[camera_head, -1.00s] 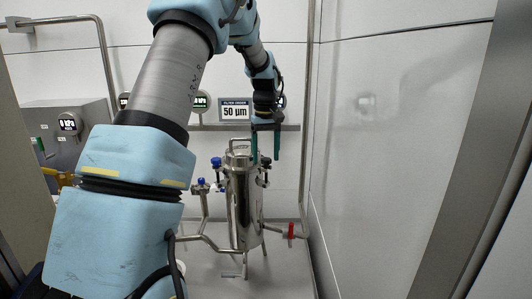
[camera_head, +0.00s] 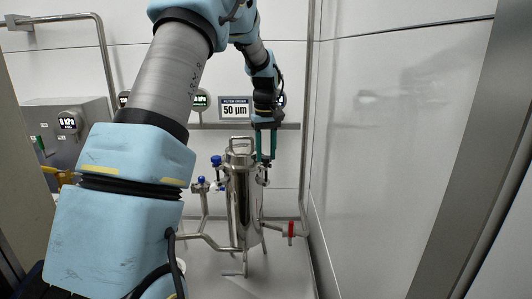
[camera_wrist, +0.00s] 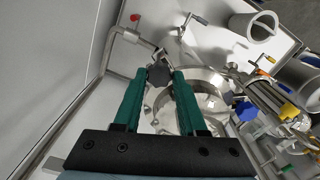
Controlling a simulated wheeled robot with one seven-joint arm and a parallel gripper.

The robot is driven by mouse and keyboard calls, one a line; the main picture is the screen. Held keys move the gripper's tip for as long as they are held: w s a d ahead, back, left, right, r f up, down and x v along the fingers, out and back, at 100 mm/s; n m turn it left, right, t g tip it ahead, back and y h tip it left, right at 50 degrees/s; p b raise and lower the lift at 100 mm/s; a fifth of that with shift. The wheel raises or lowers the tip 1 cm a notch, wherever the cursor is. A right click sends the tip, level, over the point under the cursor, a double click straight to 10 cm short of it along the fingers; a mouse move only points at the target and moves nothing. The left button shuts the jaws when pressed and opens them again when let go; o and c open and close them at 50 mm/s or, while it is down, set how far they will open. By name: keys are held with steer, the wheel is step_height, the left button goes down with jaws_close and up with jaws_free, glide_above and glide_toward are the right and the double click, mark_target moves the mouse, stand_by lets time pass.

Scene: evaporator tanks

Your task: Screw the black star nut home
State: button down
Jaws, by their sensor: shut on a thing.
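The black star nut (camera_wrist: 160,74) sits between my green fingertips at the rim of the steel filter vessel (camera_wrist: 208,80). My gripper (camera_wrist: 165,76) is shut on the nut, one finger on each side. In the head view my gripper (camera_head: 266,160) points straight down at the right side of the vessel (camera_head: 243,205). The fingers hide most of the nut there. The nut's thread and how far down it sits cannot be seen.
A blue knob (camera_head: 216,160) stands left of the vessel top, and a lid handle (camera_head: 240,141) stands up beside my fingers. A red valve handle (camera_head: 291,230) is at lower right. The wall at right is close. A grey jug (camera_wrist: 250,27) shows in the wrist view.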

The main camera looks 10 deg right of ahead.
mark_target(266, 157)
steer(key=shift+m, duration=1)
steer(key=shift+c, duration=2.3)
jaws_free()
step_height(266, 157, up, 11)
steer(key=b, duration=0.1)
steer(key=shift+b, duration=0.4)
